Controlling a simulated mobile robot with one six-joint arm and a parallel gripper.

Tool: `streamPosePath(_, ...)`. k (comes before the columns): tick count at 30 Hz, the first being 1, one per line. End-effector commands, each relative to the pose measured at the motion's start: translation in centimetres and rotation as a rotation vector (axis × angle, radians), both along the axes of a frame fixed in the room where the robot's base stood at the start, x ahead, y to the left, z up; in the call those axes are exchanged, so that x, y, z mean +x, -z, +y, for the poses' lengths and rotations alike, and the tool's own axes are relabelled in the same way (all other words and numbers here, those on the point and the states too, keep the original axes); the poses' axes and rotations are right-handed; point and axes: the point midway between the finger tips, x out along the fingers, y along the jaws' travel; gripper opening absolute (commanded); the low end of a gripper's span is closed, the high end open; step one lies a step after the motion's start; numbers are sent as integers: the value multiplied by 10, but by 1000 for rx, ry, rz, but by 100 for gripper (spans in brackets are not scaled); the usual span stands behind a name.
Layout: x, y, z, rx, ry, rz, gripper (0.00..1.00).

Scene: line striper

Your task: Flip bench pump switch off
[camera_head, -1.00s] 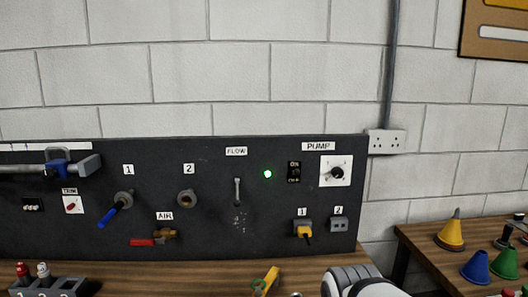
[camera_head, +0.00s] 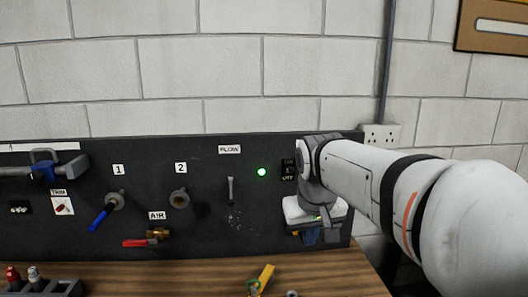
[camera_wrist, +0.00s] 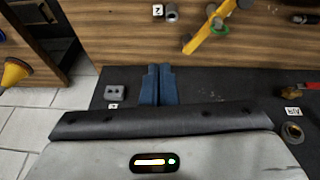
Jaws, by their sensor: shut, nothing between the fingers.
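The pump switch (camera_head: 288,171) is a small black ON/OFF switch on the dark panel, close beside my arm's wrist in the head view. Its lever position is too small to read. A green lamp (camera_head: 261,172) is lit to its left. My gripper (camera_head: 320,237) points down in front of the panel's lower right, below and right of the switch. Its blue fingers also show in the wrist view (camera_wrist: 157,72), shut together and empty. My arm hides the PUMP label and the white-plated knob. The switch is not visible in the wrist view.
A grey socket (camera_wrist: 116,94) is near my fingers. A yellow-handled object (camera_head: 265,278) lies on the wooden bench (camera_head: 190,275).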

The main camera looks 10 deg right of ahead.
Motion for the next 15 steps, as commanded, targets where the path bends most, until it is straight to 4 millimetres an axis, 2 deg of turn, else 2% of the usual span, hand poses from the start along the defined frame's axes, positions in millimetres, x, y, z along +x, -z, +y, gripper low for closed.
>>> streamPosePath(1, 22, -26, 2, -10, -7, -19, 0)
streamPosePath(6, 83, -95, 8, -44, -21, -80, 0)
streamPosePath(12, 141, -162, 16, -78, -27, -148, 0)
streamPosePath(15, 159, -185, 19, -90, -26, -175, 0)
